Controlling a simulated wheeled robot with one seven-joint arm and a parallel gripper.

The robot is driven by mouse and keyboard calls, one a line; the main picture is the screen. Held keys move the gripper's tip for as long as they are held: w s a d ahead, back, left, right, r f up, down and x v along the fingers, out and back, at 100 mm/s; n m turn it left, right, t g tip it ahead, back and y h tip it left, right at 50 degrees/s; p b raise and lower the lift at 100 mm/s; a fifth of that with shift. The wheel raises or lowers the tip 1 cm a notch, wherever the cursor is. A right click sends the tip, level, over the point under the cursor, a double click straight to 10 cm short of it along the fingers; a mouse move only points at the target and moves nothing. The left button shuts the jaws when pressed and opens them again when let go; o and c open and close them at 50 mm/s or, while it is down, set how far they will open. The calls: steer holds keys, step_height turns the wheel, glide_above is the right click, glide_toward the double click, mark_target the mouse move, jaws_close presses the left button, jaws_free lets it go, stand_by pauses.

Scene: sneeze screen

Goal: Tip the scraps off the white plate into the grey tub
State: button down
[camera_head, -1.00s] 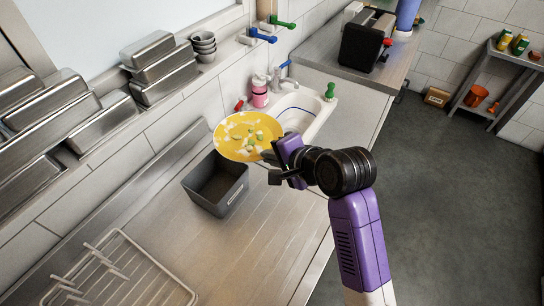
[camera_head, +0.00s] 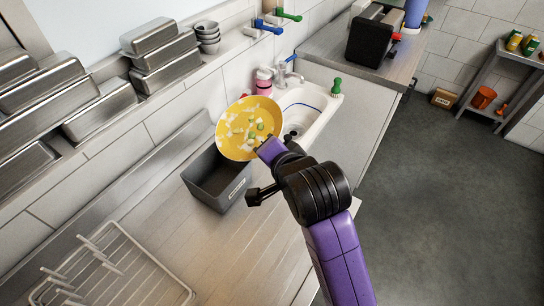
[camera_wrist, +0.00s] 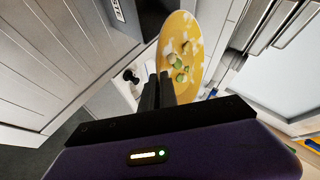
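The plate (camera_head: 229,148) looks yellow, not white. It is tilted steeply, its face towards the head camera, above and at the back right of the grey tub (camera_head: 205,190). Pale and green scraps (camera_head: 250,126) are still on the plate's face. My gripper (camera_head: 262,150) is shut on the plate's near right rim. In the wrist view the fingers (camera_wrist: 159,80) are close together at the rim of the plate (camera_wrist: 178,22), with scraps (camera_wrist: 181,62) beyond. The tub stands on the steel counter; its inside is dark and partly hidden by the plate.
A white wire rack (camera_head: 120,265) stands at the front left of the counter (camera_head: 215,250). A sink (camera_head: 310,108) with a tap lies behind the plate. Steel pans (camera_head: 100,110) and grey bowls (camera_head: 207,38) line the back ledge. The counter in front of the tub is clear.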

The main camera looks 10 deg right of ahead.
steer(key=shift+s+a+r+n+t+h, duration=0.2)
steer(key=shift+a+r+n+t+h, duration=0.2)
steer(key=shift+r+n+t+h, duration=0.25)
steer(key=shift+r, duration=0.15)
steer(key=shift+s+a+r+n+t+h+b, duration=0.35)
steer(key=shift+a+r+n+t+h+b, duration=0.1)
steer(key=shift+a+r+n+h, duration=0.15)
